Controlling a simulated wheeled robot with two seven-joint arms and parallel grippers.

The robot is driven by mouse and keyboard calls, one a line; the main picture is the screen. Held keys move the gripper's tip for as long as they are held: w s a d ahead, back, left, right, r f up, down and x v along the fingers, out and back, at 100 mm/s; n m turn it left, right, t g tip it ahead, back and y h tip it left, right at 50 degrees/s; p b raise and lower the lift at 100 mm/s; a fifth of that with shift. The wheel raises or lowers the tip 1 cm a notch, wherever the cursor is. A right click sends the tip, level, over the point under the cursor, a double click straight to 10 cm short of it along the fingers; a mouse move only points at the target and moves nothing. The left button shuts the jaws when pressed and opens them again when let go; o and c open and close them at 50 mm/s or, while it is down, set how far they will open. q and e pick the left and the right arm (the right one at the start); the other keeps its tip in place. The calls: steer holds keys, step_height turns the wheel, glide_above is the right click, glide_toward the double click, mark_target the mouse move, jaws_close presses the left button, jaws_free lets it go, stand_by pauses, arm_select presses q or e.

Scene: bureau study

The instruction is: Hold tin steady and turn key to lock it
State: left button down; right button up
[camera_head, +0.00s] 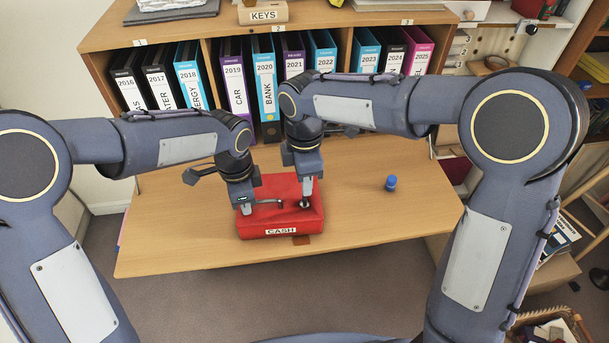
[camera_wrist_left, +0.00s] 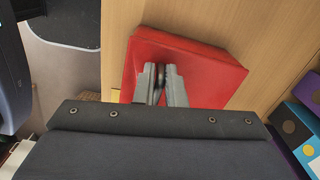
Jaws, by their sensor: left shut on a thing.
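The red cash tin (camera_head: 283,221), labelled CASH, sits closed on the wooden desk flap; it also shows in the left wrist view (camera_wrist_left: 210,72). A dark handle (camera_head: 268,202) lies on its lid. My left gripper (camera_head: 245,207) is over the left part of the lid. In the left wrist view its fingers (camera_wrist_left: 160,85) are shut on the small dark handle. My right gripper (camera_head: 306,202) points down at the right part of the lid. Its fingertips are too small to tell whether they are shut. I cannot make out the key or keyhole there.
The flap (camera_head: 390,222) is clear to the right except for a small blue-capped object (camera_head: 391,184). A row of binders (camera_head: 265,80) stands on the shelf behind. A wooden KEYS box (camera_head: 263,13) is on top. The flap's front edge lies just below the tin.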

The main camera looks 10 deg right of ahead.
mark_target(305, 201)
steer(key=n, duration=1.6)
steer(key=shift+n, duration=0.4)
steer(key=shift+f, duration=0.1)
steer(key=shift+f, duration=2.15)
